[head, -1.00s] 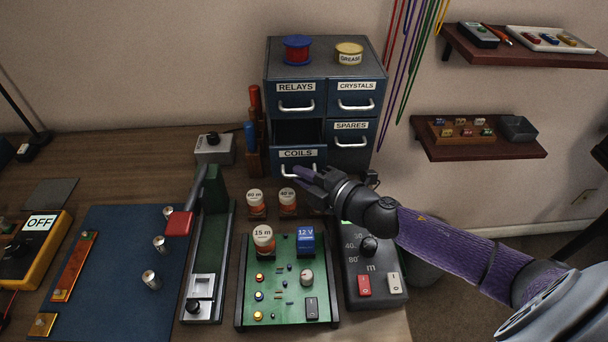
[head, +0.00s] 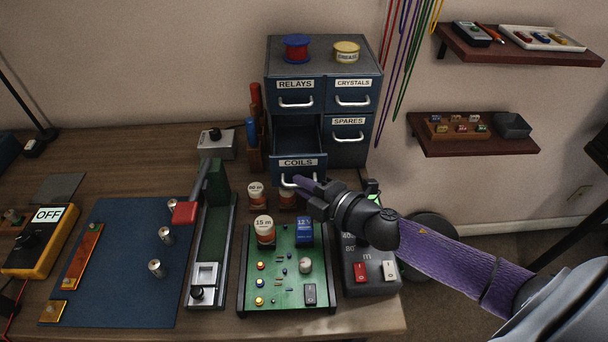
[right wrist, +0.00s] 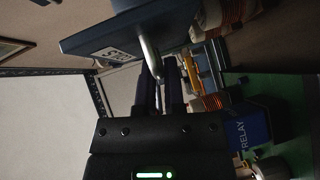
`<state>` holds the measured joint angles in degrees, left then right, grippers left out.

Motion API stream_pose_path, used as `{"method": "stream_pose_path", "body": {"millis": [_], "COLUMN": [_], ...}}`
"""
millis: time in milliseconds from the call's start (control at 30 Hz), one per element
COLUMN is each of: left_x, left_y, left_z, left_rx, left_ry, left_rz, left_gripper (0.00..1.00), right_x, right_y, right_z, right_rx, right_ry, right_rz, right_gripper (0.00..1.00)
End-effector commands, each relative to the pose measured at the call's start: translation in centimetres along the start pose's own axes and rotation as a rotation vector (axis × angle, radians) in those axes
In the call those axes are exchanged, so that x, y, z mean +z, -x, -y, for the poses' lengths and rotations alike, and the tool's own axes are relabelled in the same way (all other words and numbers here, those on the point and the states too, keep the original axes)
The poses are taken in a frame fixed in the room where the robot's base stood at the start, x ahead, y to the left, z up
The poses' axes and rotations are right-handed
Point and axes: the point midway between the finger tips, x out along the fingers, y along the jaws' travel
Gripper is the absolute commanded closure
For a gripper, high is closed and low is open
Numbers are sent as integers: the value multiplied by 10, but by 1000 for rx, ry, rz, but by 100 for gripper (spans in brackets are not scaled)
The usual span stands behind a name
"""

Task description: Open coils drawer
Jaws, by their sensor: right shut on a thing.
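The COILS drawer (head: 298,165) is the lower left drawer of the blue cabinet (head: 344,152). It is pulled well out, and its dark inside shows from above. My right gripper (head: 302,184) is at the front of this drawer, shut on the drawer's pale metal handle (head: 287,181). In the right wrist view, the handle (right wrist: 150,55) stands at the fingertips of the gripper (right wrist: 160,75), with the drawer front (right wrist: 110,45) beyond. My left gripper is not in view.
A green circuit board (head: 290,262) and a grey control box (head: 371,272) lie in front. The RELAYS (head: 296,92), CRYSTALS and SPARES drawers are closed.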

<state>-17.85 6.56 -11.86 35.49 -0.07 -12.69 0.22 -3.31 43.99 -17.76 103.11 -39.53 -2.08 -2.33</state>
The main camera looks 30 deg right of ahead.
Motion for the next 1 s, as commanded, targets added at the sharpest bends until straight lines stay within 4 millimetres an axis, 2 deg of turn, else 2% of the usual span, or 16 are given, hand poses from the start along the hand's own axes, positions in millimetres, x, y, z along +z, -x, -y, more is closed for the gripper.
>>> {"method": "stream_pose_path", "body": {"millis": [200, 233, 367, 400, 633, 733, 1000], "left_x": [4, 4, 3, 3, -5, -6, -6], "left_y": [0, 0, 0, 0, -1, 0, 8], "left_z": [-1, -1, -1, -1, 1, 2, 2], "left_rx": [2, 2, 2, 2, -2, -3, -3], "left_ry": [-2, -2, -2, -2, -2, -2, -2], "left_rz": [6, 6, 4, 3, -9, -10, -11], "left_gripper": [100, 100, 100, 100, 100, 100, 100], "right_x": [0, 0, 0, 0, 0, 0, 0], "right_y": [0, 0, 0, 0, 1, 8, 60], "right_z": [-1, -1, -1, -1, -1, -1, -1], "right_rx": [3, 2, 3, 3, 3, 2, 0], "right_ry": [2, 2, 2, 2, 2, 0, -3], "right_rz": [0, 0, 0, 0, 0, 0, 2], "right_gripper": [100, 84, 57, 54, 54, 54, 54]}}
